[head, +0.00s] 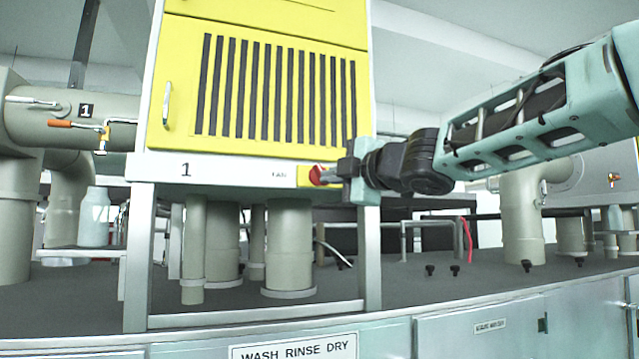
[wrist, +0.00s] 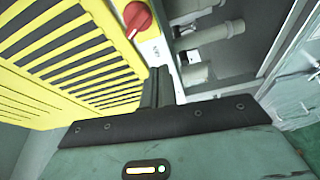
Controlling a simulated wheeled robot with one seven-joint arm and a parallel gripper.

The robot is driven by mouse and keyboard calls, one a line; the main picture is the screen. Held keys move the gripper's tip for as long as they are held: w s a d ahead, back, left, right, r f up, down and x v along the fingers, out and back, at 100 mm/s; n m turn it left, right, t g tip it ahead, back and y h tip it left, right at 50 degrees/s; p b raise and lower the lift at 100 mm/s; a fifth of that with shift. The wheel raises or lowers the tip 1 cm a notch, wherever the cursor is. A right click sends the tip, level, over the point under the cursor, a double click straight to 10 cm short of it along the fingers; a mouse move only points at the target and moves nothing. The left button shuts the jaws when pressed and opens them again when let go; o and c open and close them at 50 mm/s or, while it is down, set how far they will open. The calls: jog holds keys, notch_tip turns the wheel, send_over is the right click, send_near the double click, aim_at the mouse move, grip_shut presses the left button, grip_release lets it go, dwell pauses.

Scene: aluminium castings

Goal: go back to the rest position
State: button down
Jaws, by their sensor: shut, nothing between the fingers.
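My gripper (head: 338,172) is at the lower right corner of the yellow cabinet (head: 240,85) in the head view, with my arm reaching in from the right. In the wrist view its dark fingers (wrist: 158,84) are together and nothing is between them. A red rotary switch (head: 318,175) sits on a yellow plate right beside the fingertips. It also shows in the wrist view (wrist: 136,17), just beyond the fingers. I cannot tell whether the fingers touch it.
Grey pipes (head: 290,240) stand under the cabinet between metal frame legs (head: 370,260). A white bottle (head: 95,217) stands on a shelf at left. Large ducts with valve handles (head: 75,124) are at left. The grey bench top (head: 430,280) has several small black knobs; space above it at right is open.

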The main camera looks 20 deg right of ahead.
jog(key=shift+s, duration=0.4)
jog(key=s+a+f+m+g+h+b, duration=0.1)
jog(key=s+a+f+m+g+b, duration=0.15)
jog(key=f, duration=0.95)
jog(key=s+a+f+m+g+h+b, duration=0.1)
jog(key=s+a+f+m+g+b, duration=0.2)
jog(key=f, duration=0.9)
jog(key=s+a+f+m+g+h+b, duration=0.1)
jog(key=s+a+f+m+g, duration=0.25)
jog(key=f, duration=0.85)
jog(key=s+f+m+g+h+b, duration=0.1)
jog(key=s+f+g, duration=0.3)
jog(key=s+f, duration=0.6)
jog(key=s+f+m+g+h+b, duration=0.1)
jog(key=s+f+g, duration=0.3)
jog(key=s+f, duration=0.5)
jog(key=s+m+b, duration=0.1)
jog(key=s, duration=0.4)
jog(key=shift+s+a+f+m, duration=0.15)
jog(key=shift+a+f+m, duration=0.25)
jog(key=shift+a, duration=0.1)
